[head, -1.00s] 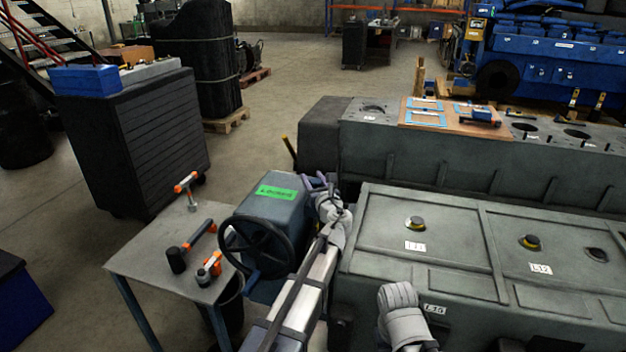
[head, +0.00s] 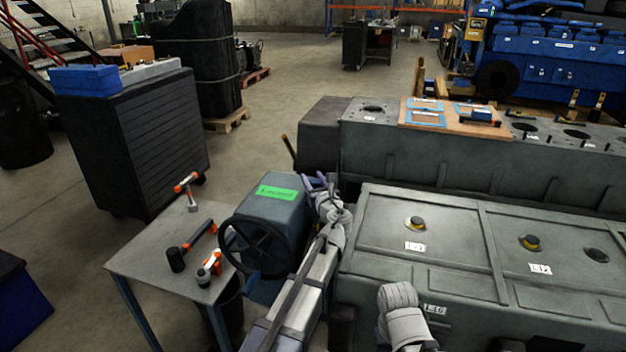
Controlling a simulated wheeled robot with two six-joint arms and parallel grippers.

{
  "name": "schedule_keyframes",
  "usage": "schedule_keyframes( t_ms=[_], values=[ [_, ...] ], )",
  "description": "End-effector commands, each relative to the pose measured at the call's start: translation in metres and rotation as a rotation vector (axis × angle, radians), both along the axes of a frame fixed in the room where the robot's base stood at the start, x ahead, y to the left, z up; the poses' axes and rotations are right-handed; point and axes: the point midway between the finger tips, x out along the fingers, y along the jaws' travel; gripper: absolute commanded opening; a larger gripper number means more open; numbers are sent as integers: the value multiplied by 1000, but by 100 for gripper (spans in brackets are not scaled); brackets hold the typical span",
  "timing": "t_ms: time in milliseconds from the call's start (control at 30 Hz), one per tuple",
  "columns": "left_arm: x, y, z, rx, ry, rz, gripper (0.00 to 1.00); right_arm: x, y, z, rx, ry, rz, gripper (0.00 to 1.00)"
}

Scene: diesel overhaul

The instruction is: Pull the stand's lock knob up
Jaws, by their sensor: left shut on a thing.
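The stand's blue-grey gearbox housing (head: 265,210) carries a green label (head: 276,193) on top and a black handwheel (head: 255,248) on its front left. My left gripper (head: 318,182) is at the far right edge of this housing, with its purple fingers shut. The lock knob itself is hidden behind the fingers and wrist, so its height cannot be seen. The fingers appear to be closed on it. My right arm shows at the bottom, over the near edge of the grey engine block (head: 455,245), but its gripper cannot be seen.
A small metal table (head: 150,262) left of the handwheel holds several orange-and-black tools. A dark cabinet (head: 150,140) stands behind it. A second engine block (head: 420,160) with a wooden board (head: 450,122) lies beyond. Open floor is at the back centre.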

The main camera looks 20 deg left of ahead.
Motion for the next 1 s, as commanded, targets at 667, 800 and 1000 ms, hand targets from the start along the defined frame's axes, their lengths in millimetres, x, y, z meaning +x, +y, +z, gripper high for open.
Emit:
schedule_keyframes(
  t_ms=[667, 800, 1000],
  values=[
    [1, 0, 39, 4, -1, 0, 0, 0, 0, 39, 0, 0, 0, 50],
    [1, 0, 39, 4, 0, -1, 60, 0, 0, 39, 0, 0, 0, 50],
    [1, 0, 39, 1, 0, 0, 76, 0, 0, 38, 0, 0, 0, 50]
  ],
)
